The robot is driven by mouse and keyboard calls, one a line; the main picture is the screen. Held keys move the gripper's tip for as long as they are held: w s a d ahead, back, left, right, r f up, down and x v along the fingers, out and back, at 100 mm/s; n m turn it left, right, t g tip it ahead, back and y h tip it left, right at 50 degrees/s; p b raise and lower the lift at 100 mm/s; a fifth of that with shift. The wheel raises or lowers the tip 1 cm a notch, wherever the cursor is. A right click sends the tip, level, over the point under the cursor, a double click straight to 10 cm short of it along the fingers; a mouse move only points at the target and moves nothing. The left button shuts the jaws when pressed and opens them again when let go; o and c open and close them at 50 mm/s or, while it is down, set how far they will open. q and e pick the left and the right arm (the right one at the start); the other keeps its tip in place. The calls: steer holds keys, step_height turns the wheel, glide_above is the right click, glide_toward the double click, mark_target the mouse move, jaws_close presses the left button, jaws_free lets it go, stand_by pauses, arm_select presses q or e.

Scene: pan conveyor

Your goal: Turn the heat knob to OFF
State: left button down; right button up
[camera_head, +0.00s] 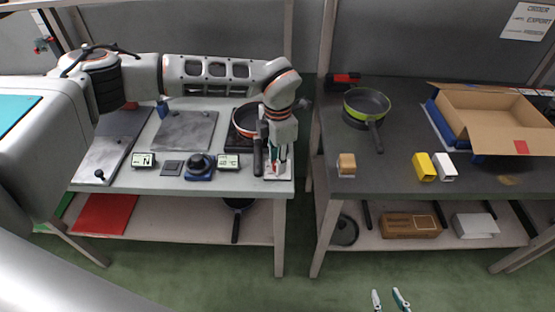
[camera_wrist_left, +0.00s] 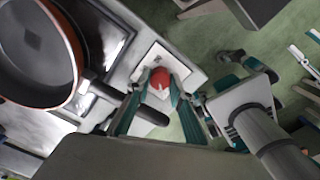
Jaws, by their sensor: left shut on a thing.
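The heat knob (camera_wrist_left: 160,77) is red with a pale pointer and sits on a white plate (camera_wrist_left: 143,60) at the front right corner of the left table. In the head view a bit of the red knob (camera_head: 275,167) shows between the fingers. My left gripper (camera_head: 276,158) points down over it. In the left wrist view its fingers (camera_wrist_left: 158,88) are shut on the knob from both sides. The plate's markings are too small to read. My right gripper (camera_head: 389,300) is at the bottom of the head view, empty, its fingers apart.
An orange-rimmed pan (camera_wrist_left: 68,30) stands on a burner close beside the knob, its dark handle (camera_wrist_left: 137,108) reaching to the left gripper. The right table holds a green-rimmed pan (camera_head: 366,104) and a cardboard box (camera_head: 480,118).

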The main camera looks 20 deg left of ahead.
stand_by(0.3)
arm_select(q)
steer(key=c, duration=1.8)
jaws_free()
step_height(320, 180, up, 12)
